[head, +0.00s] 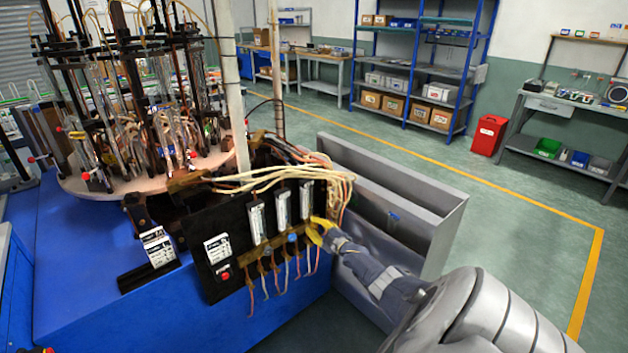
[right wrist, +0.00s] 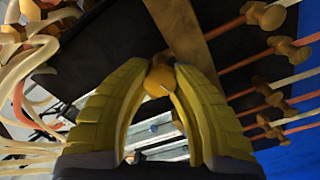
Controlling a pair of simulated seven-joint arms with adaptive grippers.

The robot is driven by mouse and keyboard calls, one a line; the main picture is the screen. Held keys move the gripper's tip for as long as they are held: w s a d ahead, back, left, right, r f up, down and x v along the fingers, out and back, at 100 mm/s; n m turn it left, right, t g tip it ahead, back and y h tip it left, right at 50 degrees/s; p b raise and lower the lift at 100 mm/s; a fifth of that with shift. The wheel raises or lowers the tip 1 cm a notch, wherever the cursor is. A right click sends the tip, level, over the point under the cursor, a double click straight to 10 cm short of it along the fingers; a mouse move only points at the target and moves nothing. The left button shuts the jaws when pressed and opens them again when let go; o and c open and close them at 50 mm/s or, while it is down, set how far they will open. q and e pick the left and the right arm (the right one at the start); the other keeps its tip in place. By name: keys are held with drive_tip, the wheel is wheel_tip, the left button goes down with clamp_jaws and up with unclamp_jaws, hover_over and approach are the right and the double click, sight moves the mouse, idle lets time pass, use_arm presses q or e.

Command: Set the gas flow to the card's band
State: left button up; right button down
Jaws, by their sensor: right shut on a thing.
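A black panel (head: 232,238) on the blue machine carries three upright clear flow tubes: the left tube (head: 257,221), the middle tube (head: 283,210) and the right tube (head: 306,200). My right gripper (head: 318,228), with yellow fingers, is at the panel's right end, just below the right tube. In the right wrist view its fingertips (right wrist: 162,68) close around a brass-coloured knob (right wrist: 158,82). A white printed card (head: 158,246) stands in a black holder left of the panel. Its print is too small to read, and so are the tube levels. My left gripper is out of view.
Pale hoses (head: 275,176) loop above the panel, and thin coloured hoses (head: 287,270) hang below it. A grey metal bin (head: 432,222) stands close behind my right arm. A glass-tube carousel (head: 150,180) is at left. Open floor lies to the right.

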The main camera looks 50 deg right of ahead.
drive_tip(key=shift+w+r, duration=0.1)
idle(0.4)
drive_tip(key=c, duration=1)
unclamp_jaws()
drive_tip(key=shift+c, duration=0.2)
drive_tip(key=shift+s+a+f, duration=0.1)
drive_tip(key=shift+s+f, duration=0.1)
drive_tip(key=shift+s, duration=0.45)
drive_tip(key=s+a, duration=0.1)
drive_tip(key=s, duration=0.9)
drive_tip(key=shift+s+a, duration=0.3)
drive_tip(key=shift+a, duration=0.05)
drive_tip(key=shift+r, duration=0.1)
